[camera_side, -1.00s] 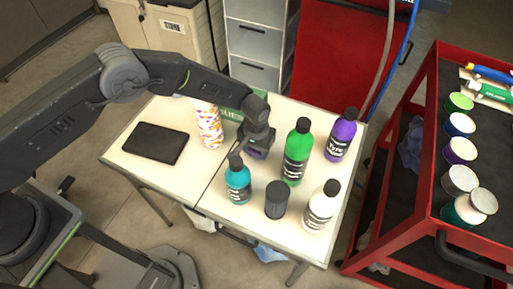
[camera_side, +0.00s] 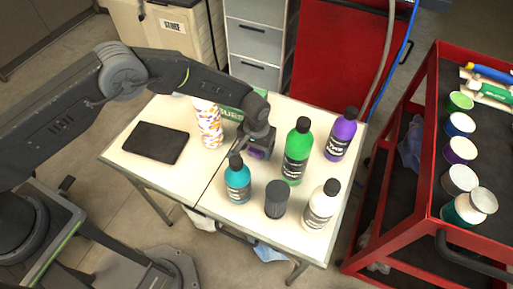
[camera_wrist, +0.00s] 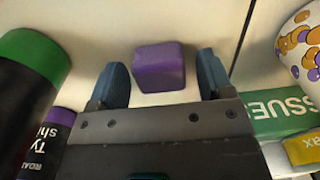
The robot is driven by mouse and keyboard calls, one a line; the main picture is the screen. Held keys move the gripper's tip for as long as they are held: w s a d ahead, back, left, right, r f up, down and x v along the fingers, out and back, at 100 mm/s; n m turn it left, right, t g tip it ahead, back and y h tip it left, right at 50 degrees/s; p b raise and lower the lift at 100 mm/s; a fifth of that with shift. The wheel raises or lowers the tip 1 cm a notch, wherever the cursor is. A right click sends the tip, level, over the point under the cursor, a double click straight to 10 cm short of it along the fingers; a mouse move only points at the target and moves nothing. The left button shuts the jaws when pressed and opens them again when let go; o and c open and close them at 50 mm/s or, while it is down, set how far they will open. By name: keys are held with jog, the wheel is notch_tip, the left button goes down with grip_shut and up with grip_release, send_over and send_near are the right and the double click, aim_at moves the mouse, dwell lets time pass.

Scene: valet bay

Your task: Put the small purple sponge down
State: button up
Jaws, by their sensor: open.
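The small purple sponge (camera_wrist: 160,68) sits between the two spread fingers of my gripper (camera_wrist: 163,62) in the wrist view, with a gap on each side. My gripper is open around it and not gripping it. In the side view the sponge (camera_side: 256,154) is low at the white tabletop (camera_side: 228,212), partly hidden by my gripper (camera_side: 262,149). It seems to rest on the table, though its underside is hidden.
A green bottle (camera_side: 297,155) and a purple bottle (camera_side: 341,135) stand to the right, a teal bottle (camera_side: 238,182) in front. A black cup (camera_side: 276,200) and white bottle (camera_side: 320,207) are nearer. A patterned can (camera_side: 208,125) and green tissue box (camera_side: 232,115) stand behind left.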

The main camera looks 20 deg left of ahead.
notch_tip(320, 180, up, 12)
jog(key=shift+f, duration=0.2)
jog(key=shift+r, duration=0.1)
jog(key=s+a+r+t, duration=0.1)
jog(key=s+a+r, duration=0.2)
jog(key=a+r, duration=0.35)
jog(key=s+a+r+t, duration=0.1)
jog(key=s+a+r, duration=0.15)
jog(key=r, duration=0.65)
jog(key=s+a+r+t, duration=0.1)
jog(key=s+a+r, duration=0.2)
jog(key=a+r, duration=0.35)
jog(key=s+a+r+t, duration=0.1)
jog(key=s+a, duration=0.3)
jog(key=s, duration=0.5)
jog(key=s+a+r+t, duration=0.1)
jog(key=s+a+r, duration=0.3)
jog(key=s, duration=0.6)
jog(key=shift+t, duration=0.3)
